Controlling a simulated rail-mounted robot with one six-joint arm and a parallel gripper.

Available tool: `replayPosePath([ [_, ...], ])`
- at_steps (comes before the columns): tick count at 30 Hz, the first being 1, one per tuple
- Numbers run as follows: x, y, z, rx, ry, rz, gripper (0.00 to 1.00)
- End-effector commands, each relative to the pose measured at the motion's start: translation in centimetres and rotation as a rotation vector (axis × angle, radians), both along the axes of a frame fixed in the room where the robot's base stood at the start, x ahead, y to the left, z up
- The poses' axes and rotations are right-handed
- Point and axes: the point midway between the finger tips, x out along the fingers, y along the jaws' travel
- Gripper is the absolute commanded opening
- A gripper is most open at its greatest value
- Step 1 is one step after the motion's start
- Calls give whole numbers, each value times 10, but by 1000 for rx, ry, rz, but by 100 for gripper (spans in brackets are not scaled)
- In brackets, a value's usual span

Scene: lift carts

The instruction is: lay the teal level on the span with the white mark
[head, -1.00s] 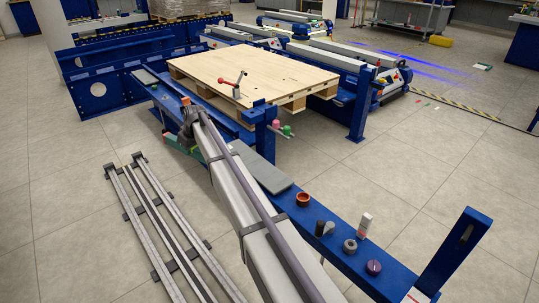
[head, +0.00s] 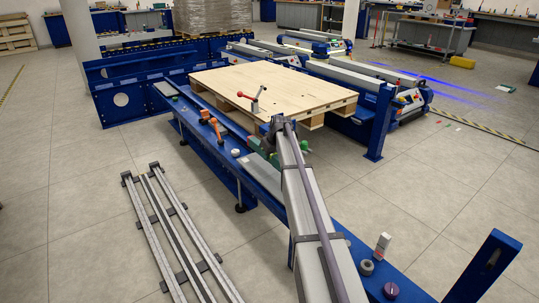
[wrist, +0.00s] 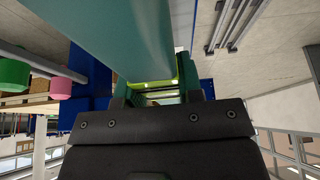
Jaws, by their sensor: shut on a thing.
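The teal level (wrist: 125,40) runs large across the top of the wrist view, with a yellow-green vial window (wrist: 157,85) near my gripper. My gripper (wrist: 158,100) is shut on it. In the head view my gripper (head: 277,128) is over the blue rail beside the pallet, largely hidden by my own arm. A part of the teal level (head: 262,160) shows just left of the arm. I cannot make out a white mark on any span. The blue beam (wrist: 98,80) shows behind the level.
A wooden pallet (head: 265,90) with a red-handled clamp (head: 254,104) lies behind. An orange handle (head: 211,124) and a white knob (head: 235,152) stand on the blue rail (head: 185,118). A white block (head: 382,246) and a purple knob (head: 391,290) are at right.

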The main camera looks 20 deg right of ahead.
Motion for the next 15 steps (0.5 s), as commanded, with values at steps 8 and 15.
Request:
replayPosePath([
  [8,0,0,-23,0,0,0,3],
  [15,0,1,-61,0,0,0,3],
])
